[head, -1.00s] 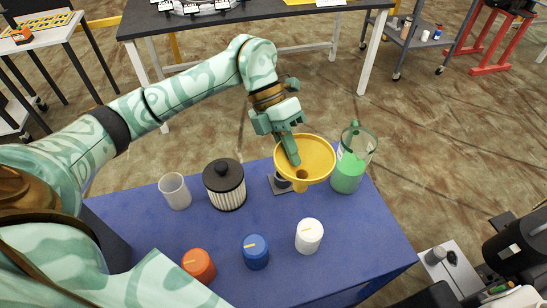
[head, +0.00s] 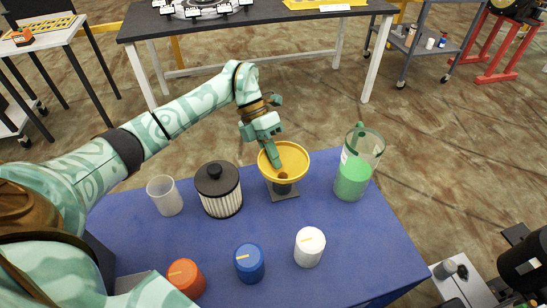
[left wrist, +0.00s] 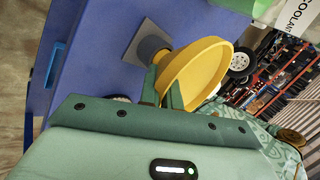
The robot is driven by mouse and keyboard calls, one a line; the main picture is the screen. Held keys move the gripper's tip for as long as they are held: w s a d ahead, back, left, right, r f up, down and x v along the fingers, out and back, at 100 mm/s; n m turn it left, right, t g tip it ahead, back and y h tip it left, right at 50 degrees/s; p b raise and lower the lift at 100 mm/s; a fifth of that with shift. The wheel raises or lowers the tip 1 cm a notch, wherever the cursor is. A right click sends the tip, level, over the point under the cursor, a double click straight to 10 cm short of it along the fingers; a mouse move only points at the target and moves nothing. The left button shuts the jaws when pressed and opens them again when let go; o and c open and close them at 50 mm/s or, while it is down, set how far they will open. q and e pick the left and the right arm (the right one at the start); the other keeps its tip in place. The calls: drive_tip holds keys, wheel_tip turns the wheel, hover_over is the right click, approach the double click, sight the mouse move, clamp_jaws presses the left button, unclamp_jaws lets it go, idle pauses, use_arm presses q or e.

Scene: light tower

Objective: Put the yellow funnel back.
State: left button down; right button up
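The yellow funnel (head: 296,160) is upright over a small dark holder (head: 283,188) with a flat square base at the back of the blue table. In the left wrist view the funnel (left wrist: 205,72) shows from the side, its narrow end at the grey holder post (left wrist: 150,48). I cannot tell whether it rests fully in the holder. My left gripper (head: 275,160) reaches in from above at the funnel's left side. Its fingers (left wrist: 165,92) are close together at the funnel wall and look shut on it. My right gripper is not in view.
On the blue table (head: 210,250) stand a clear beaker (head: 165,196), a black-lidded filter (head: 219,190), a jug of green liquid (head: 355,172), and orange (head: 185,279), blue (head: 249,263) and white (head: 309,247) containers. The jug is close right of the funnel.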

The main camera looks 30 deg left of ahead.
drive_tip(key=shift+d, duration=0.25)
use_arm(q)
drive_tip(key=c, duration=2)
unclamp_jaws()
drive_tip(key=o, duration=0.4)
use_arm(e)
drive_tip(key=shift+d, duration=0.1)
